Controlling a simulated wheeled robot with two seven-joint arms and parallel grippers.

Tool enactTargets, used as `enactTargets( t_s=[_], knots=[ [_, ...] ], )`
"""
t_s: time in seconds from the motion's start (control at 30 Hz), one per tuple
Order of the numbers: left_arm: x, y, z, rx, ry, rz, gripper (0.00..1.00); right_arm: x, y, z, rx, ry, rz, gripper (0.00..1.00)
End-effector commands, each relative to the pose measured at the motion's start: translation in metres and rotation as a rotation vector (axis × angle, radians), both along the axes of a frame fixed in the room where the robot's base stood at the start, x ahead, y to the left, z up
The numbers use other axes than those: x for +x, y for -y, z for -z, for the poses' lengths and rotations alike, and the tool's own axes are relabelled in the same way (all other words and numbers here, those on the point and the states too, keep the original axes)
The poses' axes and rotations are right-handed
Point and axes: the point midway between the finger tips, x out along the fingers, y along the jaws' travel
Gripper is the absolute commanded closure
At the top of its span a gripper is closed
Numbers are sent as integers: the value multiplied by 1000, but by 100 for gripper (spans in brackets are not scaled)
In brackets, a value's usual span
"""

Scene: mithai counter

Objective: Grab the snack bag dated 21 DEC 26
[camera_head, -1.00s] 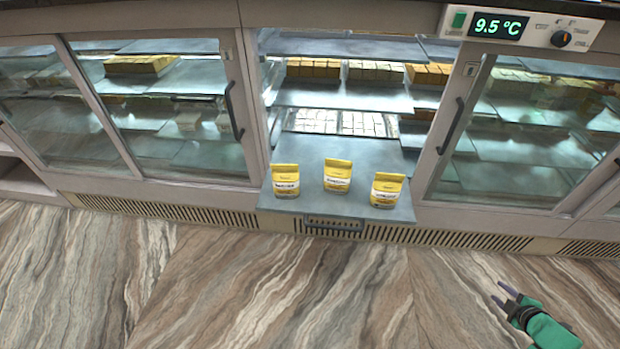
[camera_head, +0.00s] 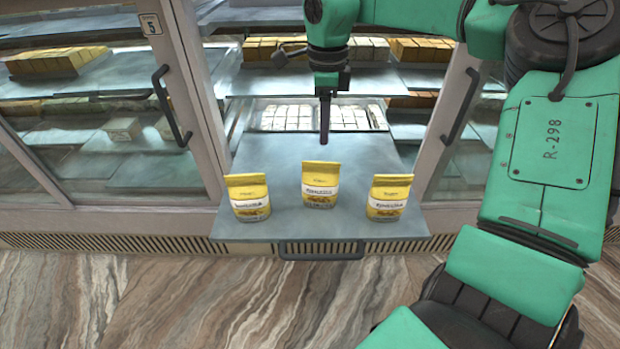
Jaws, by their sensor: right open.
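Three yellow and white snack bags stand upright on a pulled-out grey shelf (camera_head: 270,222): a left bag (camera_head: 248,197), a middle bag (camera_head: 320,186) and a right bag (camera_head: 389,198). Their printing is too small to read, so I cannot tell which bears 21 DEC 26. My right gripper (camera_head: 324,140) points down above the shelf, behind the middle bag in the picture. It is open and empty, seen edge-on, and appears apart from every bag. My left gripper is out of view.
Glass cabinet doors with dark handles (camera_head: 172,106) flank the open bay. Inside, inner shelves hold boxes of sweets (camera_head: 362,48). The shelf's front has a handle (camera_head: 321,250). Marbled floor (camera_head: 200,300) lies clear in front. My right arm fills the right side.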

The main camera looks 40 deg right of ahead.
Motion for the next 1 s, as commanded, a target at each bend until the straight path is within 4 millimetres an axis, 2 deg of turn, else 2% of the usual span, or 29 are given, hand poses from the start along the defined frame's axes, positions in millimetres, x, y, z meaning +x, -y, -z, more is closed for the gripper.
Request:
enactTargets(
  t_s=[0.03, 0.1, 0.27, 0.5, 0.6, 1.0],
  knots=[
    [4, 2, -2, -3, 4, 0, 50, 0, 0, 18, 3, -3, 1, 57],
    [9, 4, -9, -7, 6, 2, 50, 0, 0, 34, 2, -2, 1, 57],
    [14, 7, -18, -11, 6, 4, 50, 1, 0, 55, 3, 0, 4, 57],
    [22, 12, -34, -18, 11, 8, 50, 3, -3, 98, 4, 0, 5, 57],
    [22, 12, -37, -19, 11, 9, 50, 3, -3, 104, 4, 2, 5, 57],
    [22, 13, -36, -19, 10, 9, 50, 3, -3, 105, 4, 3, 6, 57]
  ],
)
